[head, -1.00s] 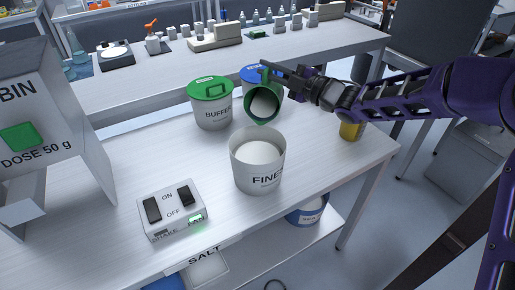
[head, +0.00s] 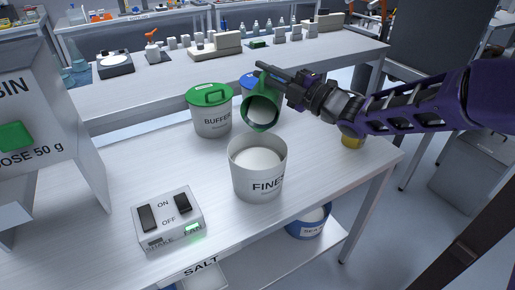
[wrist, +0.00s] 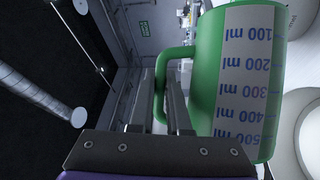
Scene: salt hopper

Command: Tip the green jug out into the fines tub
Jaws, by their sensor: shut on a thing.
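The green jug (head: 249,108) is tilted over on its side above the bench, its open mouth facing the front and white powder showing inside. Its mouth is just above and behind the far rim of the white fines tub (head: 258,183), which stands upright with white powder in it. No falling stream shows. My gripper (head: 268,70) is shut on the jug's handle. In the wrist view the two fingers (wrist: 162,95) close around the handle, and the jug (wrist: 206,85) shows its millilitre scale upside down.
A switch box (head: 168,220) is at the front left, beside the bin (head: 30,150). A yellow container (head: 352,142) is under my arm.

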